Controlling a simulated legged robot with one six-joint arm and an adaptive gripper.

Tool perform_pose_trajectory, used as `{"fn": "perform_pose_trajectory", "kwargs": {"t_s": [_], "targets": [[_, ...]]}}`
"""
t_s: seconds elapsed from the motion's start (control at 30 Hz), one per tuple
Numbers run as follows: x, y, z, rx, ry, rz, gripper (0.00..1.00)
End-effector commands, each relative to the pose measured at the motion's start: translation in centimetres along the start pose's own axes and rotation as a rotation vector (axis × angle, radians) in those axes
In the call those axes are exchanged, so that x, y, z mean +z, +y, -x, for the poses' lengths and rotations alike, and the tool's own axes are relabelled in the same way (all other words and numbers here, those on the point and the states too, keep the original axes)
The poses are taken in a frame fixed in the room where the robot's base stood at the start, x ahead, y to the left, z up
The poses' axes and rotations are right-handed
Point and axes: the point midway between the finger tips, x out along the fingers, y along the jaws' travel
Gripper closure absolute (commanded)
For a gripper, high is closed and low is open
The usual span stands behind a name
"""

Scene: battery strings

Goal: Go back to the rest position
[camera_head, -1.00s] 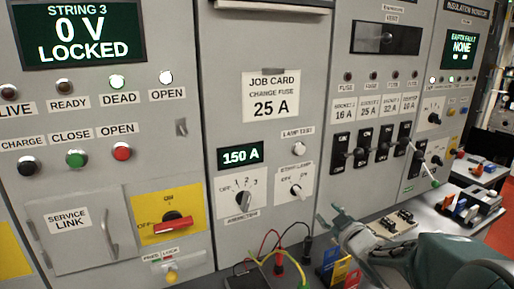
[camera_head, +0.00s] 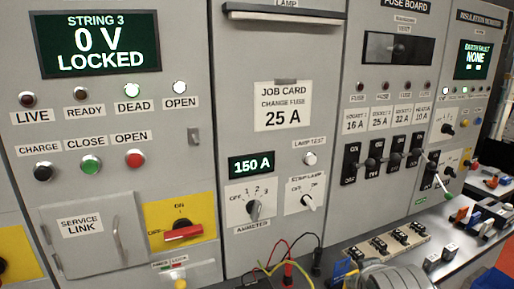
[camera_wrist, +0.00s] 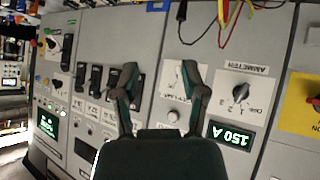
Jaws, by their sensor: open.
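My gripper (camera_wrist: 160,88) shows in the wrist view, its two dark green fingers spread apart with nothing between them. It faces the grey cabinet panel (camera_wrist: 152,68) near the lamp test button and the small rotary switch. The wrist view is upside down relative to the head view. In the head view only a grey rounded part of my arm shows at the bottom edge; the fingers are out of that view.
The display (camera_head: 100,42) reads "STRING 3 0 V LOCKED". The service link door (camera_head: 90,235) is closed. Fuse switches (camera_head: 385,158) line the right panel. A bench (camera_head: 462,232) holds fuse blocks (camera_head: 390,243), and test leads (camera_head: 288,262) hang at the bottom.

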Motion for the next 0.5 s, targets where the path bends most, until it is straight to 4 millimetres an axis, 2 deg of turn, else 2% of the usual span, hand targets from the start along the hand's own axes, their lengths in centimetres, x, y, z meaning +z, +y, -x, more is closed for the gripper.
{"fn": "perform_pose_trajectory", "kwargs": {"t_s": [0.3,0.5], "targets": [[6.2,-3.4,5.6,-0.110,-0.229,-0.107,0.44],[8.8,-4.9,7.8,-0.168,-0.324,-0.135,0.44]]}}
